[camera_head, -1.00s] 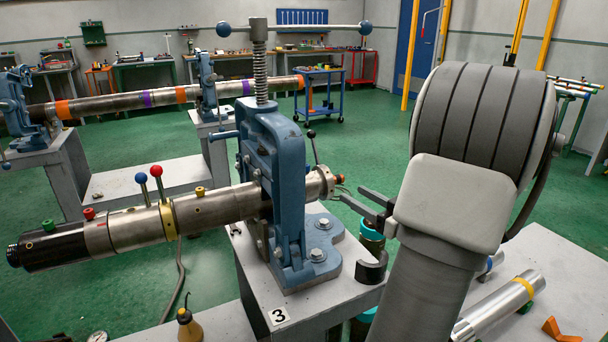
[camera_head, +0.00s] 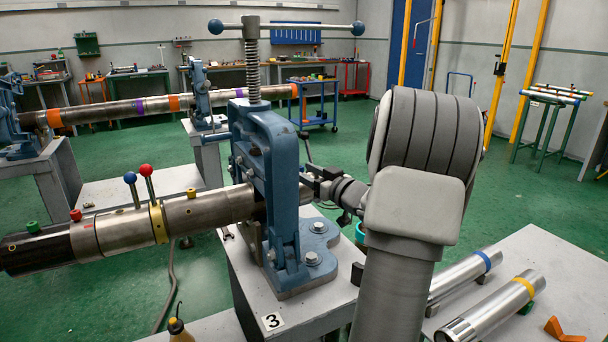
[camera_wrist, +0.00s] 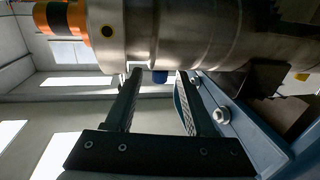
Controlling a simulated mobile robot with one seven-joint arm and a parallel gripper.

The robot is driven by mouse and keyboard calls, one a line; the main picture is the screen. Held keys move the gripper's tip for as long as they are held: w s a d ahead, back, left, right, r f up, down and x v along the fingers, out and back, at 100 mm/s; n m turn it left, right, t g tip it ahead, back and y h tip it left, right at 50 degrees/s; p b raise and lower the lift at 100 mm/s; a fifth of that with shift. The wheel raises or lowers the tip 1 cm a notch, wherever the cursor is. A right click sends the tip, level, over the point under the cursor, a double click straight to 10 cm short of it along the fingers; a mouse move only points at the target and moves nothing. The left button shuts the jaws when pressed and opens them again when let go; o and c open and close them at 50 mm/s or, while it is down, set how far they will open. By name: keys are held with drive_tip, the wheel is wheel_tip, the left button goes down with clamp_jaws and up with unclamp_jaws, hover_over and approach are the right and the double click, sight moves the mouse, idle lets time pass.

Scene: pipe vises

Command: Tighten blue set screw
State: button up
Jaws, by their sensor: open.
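The blue set screw (camera_wrist: 160,76) is a small blue knob on the pipe's side in the wrist view. It sits between the two fingertips of my open gripper (camera_wrist: 158,82), with a gap visible on either side. The metal pipe (camera_wrist: 165,35) crosses the top of that view. In the head view the pipe (camera_head: 110,229) runs through the blue vise (camera_head: 277,165). The blue screw is hidden in the head view.
The blue vise frame (camera_wrist: 215,105) is close to my right finger in the wrist view. Blue and red ball levers (camera_head: 147,172) and red, green and yellow screws (camera_head: 191,193) stand on the pipe's left part. Loose metal pipes (camera_head: 490,312) lie on the right-hand table.

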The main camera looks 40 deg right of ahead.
drive_tip(key=shift+w, duration=0.3)
clamp_jaws()
idle(0.3)
drive_tip(key=m+h+b, duration=0.1)
drive_tip(key=m+g+h+b, duration=0.1)
drive_tip(key=h+b, duration=0.1)
drive_tip(key=m+h+b, duration=0.1)
drive_tip(key=h, duration=0.1)
drive_tip(key=shift+w+a+f, duration=0.15)
drive_tip(key=shift+a, duration=0.15)
drive_tip(key=shift+r+m+g+h+b, duration=0.2)
drive_tip(key=shift+m+g+h+b, duration=0.4)
drive_tip(key=shift+m+h+b, duration=0.45)
drive_tip(key=shift+n, duration=0.25)
